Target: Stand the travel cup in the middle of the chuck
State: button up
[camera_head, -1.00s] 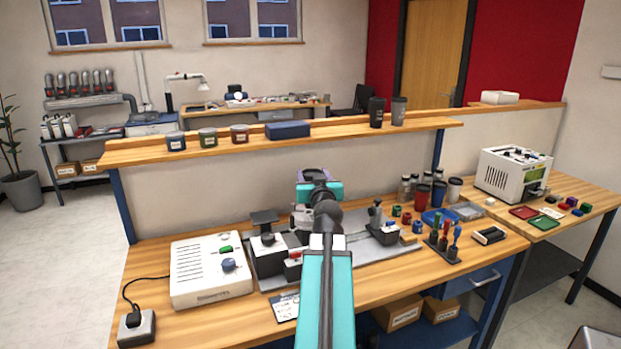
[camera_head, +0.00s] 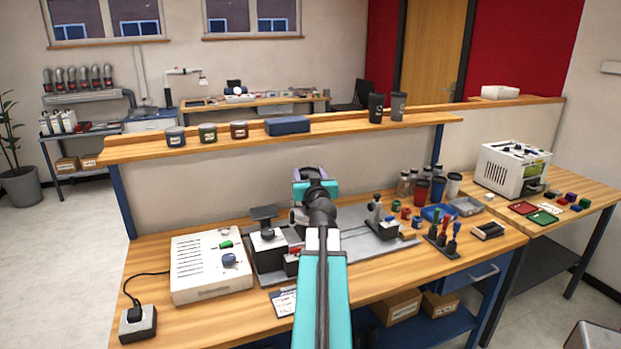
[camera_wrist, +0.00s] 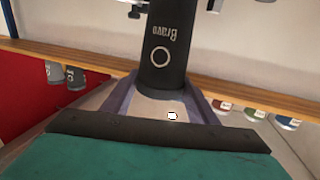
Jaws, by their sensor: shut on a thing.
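My gripper (camera_wrist: 161,100) is shut on a dark travel cup (camera_wrist: 162,50) marked "Bravo" with a ring below the word. The cup stands between the two purple-grey fingers; its lettering looks inverted, as do the shelf things in the wrist view, so it seems about upright. In the head view my gripper (camera_head: 309,172) is raised above the bench at the middle, and my teal wrist hides the cup. The chuck appears to be the grey round part (camera_head: 297,218) of the marking machine, below my gripper and partly hidden by my arm.
The raised wooden shelf (camera_head: 350,128) runs behind, with jars, a blue case (camera_head: 287,125) and two dark cups (camera_head: 376,107). A white control box (camera_head: 205,265) is left of the machine. Several cups (camera_head: 421,190), a tool stand (camera_head: 443,245) and trays crowd the bench at right.

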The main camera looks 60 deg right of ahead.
jog(key=shift+f, duration=0.75)
jog(key=shift+f+b, duration=0.1)
jog(key=shift+b, duration=0.2)
jog(key=o, duration=0.7)
